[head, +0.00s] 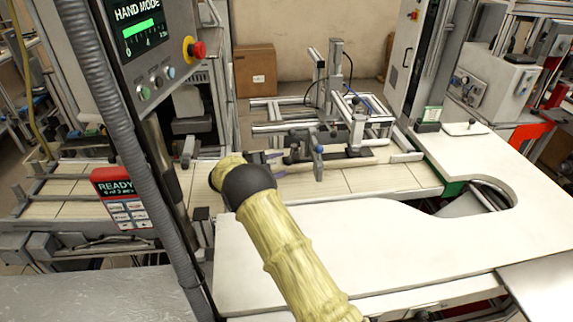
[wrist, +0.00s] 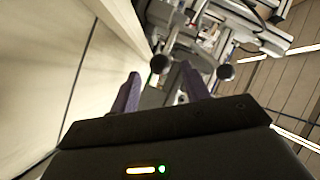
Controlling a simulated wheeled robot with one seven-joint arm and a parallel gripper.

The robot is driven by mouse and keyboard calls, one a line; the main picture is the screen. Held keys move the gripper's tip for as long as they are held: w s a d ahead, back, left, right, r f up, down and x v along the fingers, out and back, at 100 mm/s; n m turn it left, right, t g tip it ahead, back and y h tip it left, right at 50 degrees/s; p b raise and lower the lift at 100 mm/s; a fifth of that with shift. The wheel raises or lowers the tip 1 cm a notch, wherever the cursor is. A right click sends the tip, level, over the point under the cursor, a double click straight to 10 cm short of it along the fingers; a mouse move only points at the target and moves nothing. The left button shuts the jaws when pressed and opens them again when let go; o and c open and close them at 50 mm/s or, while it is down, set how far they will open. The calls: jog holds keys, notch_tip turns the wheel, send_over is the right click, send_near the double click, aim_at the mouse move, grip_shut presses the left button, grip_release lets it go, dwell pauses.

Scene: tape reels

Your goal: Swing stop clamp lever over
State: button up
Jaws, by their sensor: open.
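My gripper (wrist: 159,78) is open, with its two dark purple fingers spread in the wrist view. A dark round knob (wrist: 160,63) shows between the fingertips, on a thin stem. A second dark knob (wrist: 225,72) shows just right of the right finger. I cannot tell for certain which knob belongs to the stop clamp lever, or whether a finger touches either. In the head view, my gripper (head: 272,160) is partly hidden behind my yellow-sleeved arm, and its fingers point right toward a dark clamp assembly (head: 300,145) on the bench.
A grey frame with an upright post (head: 335,70) stands behind the clamps. A control panel (head: 140,35) with a red stop button (head: 197,49) rises at the left. A red READY display (head: 118,190) is below it. The white worktop (head: 400,235) at right is largely clear.

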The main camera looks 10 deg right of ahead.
jog(key=b+v, duration=0.1)
jog(key=v, duration=0.6)
jog(key=shift+s+a+r, duration=0.1)
jog(key=shift+a+r, duration=0.05)
jog(key=shift+a, duration=0.05)
jog(key=shift+c, duration=0.4)
